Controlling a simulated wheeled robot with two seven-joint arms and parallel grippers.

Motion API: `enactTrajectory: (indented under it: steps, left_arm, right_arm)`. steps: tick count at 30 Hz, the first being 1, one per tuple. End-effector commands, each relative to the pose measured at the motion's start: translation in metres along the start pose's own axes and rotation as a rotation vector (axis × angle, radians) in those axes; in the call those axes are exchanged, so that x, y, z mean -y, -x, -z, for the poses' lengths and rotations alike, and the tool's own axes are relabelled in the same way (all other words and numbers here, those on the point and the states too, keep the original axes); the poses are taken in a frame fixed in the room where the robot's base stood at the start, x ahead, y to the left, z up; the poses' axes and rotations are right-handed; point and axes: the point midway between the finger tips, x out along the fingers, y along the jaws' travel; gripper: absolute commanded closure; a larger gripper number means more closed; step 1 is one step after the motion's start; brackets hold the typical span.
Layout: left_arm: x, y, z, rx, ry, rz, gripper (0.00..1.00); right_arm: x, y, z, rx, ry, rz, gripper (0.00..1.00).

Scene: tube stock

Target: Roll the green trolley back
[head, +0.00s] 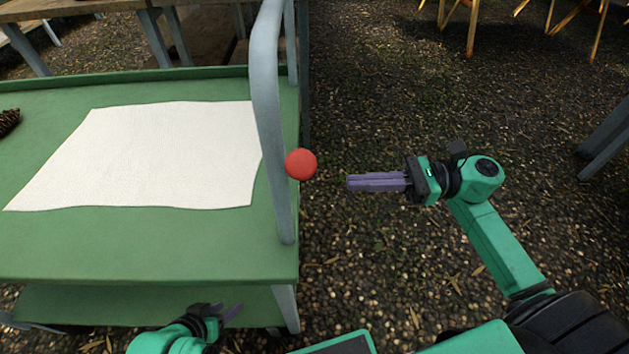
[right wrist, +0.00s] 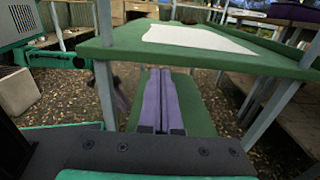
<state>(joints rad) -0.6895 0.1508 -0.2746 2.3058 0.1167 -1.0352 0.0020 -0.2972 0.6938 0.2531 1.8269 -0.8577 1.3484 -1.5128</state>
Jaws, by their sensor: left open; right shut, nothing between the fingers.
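The green trolley (head: 180,245) fills the left of the head view, with a grey upright handle (head: 266,90) at its right end. A red ball (head: 301,164) shows right beside the handle; I cannot tell if it is attached. My right gripper (head: 350,183) is shut and empty, pointing left at the ball and handle with a gap between. In the right wrist view its purple fingers (right wrist: 160,80) lie together before the trolley's top (right wrist: 130,52) and lower shelf. My left gripper (head: 232,313) is open, low by the trolley's front right corner, and partly hard to see.
A white cloth (head: 150,155) lies on the trolley top, and a pine cone (head: 8,121) sits at its left edge. Wooden tables (head: 90,8) stand close behind the trolley. Gravel ground (head: 390,90) is open to the right, with chair legs (head: 473,30) far back.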

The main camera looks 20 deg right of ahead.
Motion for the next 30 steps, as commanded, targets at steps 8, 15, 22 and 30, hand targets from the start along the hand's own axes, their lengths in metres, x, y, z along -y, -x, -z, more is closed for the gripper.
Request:
enactTrajectory:
  steps: [8,15,22,30]
  left_arm:
    - [0.001,0.001,0.000,0.006,0.000,0.003,0.50]
    - [0.001,0.002,0.000,0.010,0.000,0.004,0.50]
    - [0.002,0.002,0.000,0.010,0.000,0.005,0.50]
    - [0.000,-0.003,0.002,-0.017,0.001,-0.001,0.50]
  right_arm:
    - [0.000,-0.059,-0.001,0.004,-0.001,0.000,1.00]
    - [0.001,-0.081,0.000,0.004,-0.003,0.002,1.00]
    - [0.001,-0.082,0.000,0.003,-0.004,0.002,1.00]
    - [0.001,-0.086,0.001,0.003,-0.003,0.003,1.00]
